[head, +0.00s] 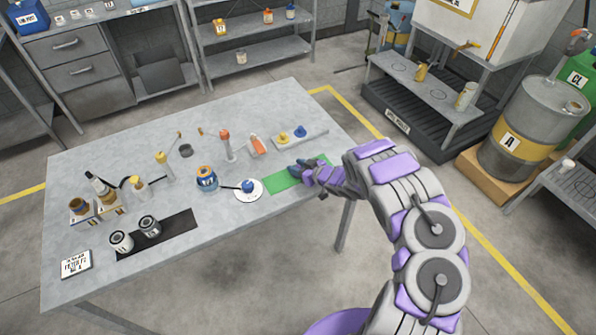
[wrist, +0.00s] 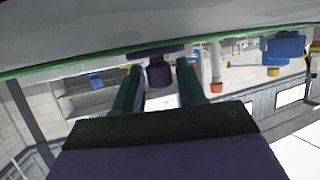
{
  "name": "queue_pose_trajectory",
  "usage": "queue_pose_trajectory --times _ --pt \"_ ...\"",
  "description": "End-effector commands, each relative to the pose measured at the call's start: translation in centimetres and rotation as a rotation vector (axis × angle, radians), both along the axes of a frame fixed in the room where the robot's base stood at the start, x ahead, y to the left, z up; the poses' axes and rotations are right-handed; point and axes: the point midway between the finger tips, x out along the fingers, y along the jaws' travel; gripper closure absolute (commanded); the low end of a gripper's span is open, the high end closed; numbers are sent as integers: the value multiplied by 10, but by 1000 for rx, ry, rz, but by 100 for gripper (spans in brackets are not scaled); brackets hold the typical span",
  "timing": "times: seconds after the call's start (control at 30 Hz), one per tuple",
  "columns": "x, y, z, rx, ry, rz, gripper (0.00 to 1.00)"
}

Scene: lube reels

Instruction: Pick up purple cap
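The purple cap (wrist: 157,68) shows at the top middle of the wrist view, which looks upside down. It has a wide flange against the green mat (wrist: 60,66) and a narrower stem. My gripper (wrist: 160,78) is open, with one teal finger on each side of the stem and small gaps beside it. In the head view my gripper (head: 301,169) is low over the right end of the green mat (head: 284,184). I cannot clearly make out the cap there; my gripper seems to hide it.
The grey table (head: 110,165) holds a white dish (head: 243,194) with a blue cap, a blue jar (head: 206,178) and a tray (head: 302,138) with yellow and blue pieces. An orange-topped post (head: 227,145) stands behind. A barrel (head: 525,125) is at the right.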

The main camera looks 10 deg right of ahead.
Motion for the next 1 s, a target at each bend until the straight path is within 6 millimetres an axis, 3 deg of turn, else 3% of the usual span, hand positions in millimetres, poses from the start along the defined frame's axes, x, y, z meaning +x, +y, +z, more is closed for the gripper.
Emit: queue_pose_trajectory --times 0.4,0.77,1.0 --pt "0 0 0 0 0 0 100" --pt "0 0 4 -1 1 0 100" --pt "0 1 29 -3 0 2 100"
